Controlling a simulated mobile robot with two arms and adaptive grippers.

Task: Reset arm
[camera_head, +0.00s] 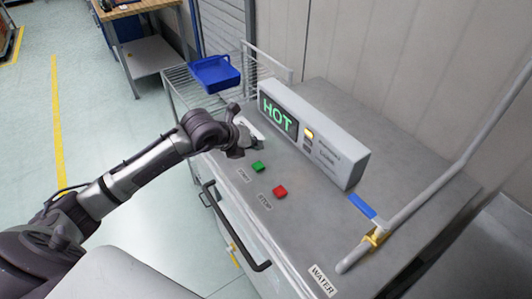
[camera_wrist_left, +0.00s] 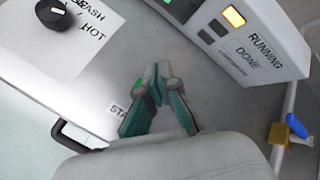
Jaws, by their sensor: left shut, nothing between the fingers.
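My left arm reaches in from the left in the head view. Its gripper (camera_head: 250,146) is above the grey machine top (camera_head: 335,225), close to the display box and the green START button (camera_head: 257,167). In the left wrist view the two fingers of the gripper (camera_wrist_left: 162,66) meet at their tips with nothing between them. The green button (camera_wrist_left: 138,83) shows just beside the left finger, partly hidden. My right gripper is in neither view.
A display box (camera_head: 325,140) reading HOT stands behind the gripper, its lamp lit by RUNNING. A red STOP button (camera_head: 280,192), a front handle (camera_head: 235,228) and a pipe with a blue-handled valve (camera_head: 362,206) are nearby. A blue basket (camera_head: 214,75) sits on a wire rack. Floor at left is clear.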

